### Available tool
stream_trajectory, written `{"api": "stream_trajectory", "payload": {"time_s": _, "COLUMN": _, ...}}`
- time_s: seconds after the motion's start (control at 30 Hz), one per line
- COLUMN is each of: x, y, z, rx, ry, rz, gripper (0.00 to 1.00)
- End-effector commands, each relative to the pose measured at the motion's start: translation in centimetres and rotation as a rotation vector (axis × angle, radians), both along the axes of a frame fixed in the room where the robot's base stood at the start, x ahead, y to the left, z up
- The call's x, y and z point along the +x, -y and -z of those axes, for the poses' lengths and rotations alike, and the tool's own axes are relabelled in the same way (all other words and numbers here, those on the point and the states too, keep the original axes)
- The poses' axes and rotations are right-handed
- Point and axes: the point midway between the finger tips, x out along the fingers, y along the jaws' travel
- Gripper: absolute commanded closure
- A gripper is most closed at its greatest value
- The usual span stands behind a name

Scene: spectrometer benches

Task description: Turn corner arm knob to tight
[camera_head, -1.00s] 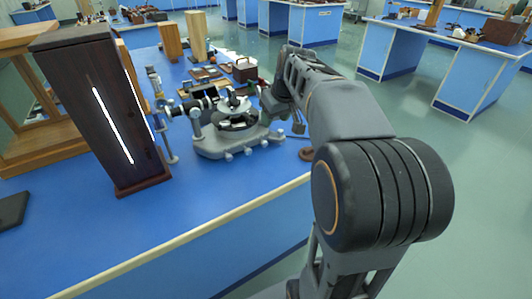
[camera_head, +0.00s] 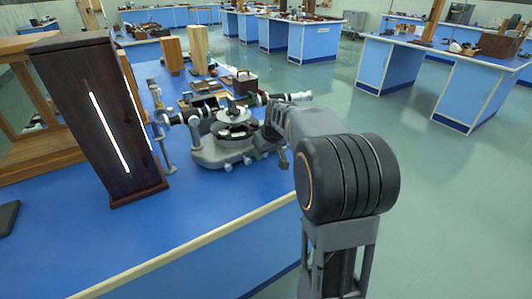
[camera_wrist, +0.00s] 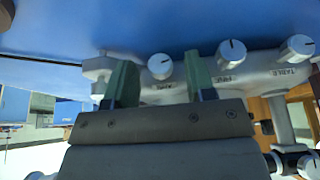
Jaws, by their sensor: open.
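In the wrist view my gripper (camera_wrist: 160,80) is open, its two green fingers spread and empty. A round pale knob (camera_wrist: 160,66) with a dark pointer line shows between the fingers, beyond the tips' grey mount; the label under it is too small to read surely. Another pale knob (camera_wrist: 97,66) sits at the base's corner, just left of the left finger, partly hidden by it. I cannot tell which is the corner arm knob. In the head view the grey spectrometer (camera_head: 225,150) stands on the blue bench, and my arm reaches its right side. The gripper's fingers are hidden there.
Right of the fingers stand a middle knob (camera_wrist: 231,52) and a knob labelled TABLE (camera_wrist: 297,47). A tall dark lamp housing (camera_head: 100,120) with a lit slit stands left of the spectrometer. Wooden blocks (camera_head: 198,50) stand behind. The bench front (camera_head: 150,235) is clear.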

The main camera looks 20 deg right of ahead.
Motion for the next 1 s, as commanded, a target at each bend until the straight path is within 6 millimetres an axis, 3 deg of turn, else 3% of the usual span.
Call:
{"api": "stream_trajectory", "payload": {"time_s": 0.33, "x": 0.08, "y": -0.03, "z": 0.22, "rx": 0.0, "ry": 0.0, "rz": 0.0, "gripper": 0.51}}
{"api": "stream_trajectory", "payload": {"time_s": 0.83, "x": 0.07, "y": -0.02, "z": 0.18, "rx": 0.0, "ry": 0.0, "rz": 0.0, "gripper": 0.99}}
{"api": "stream_trajectory", "payload": {"time_s": 1.0, "x": 0.05, "y": 0.15, "z": 0.12, "rx": 0.054, "ry": -0.011, "rz": 0.003, "gripper": 0.99}}
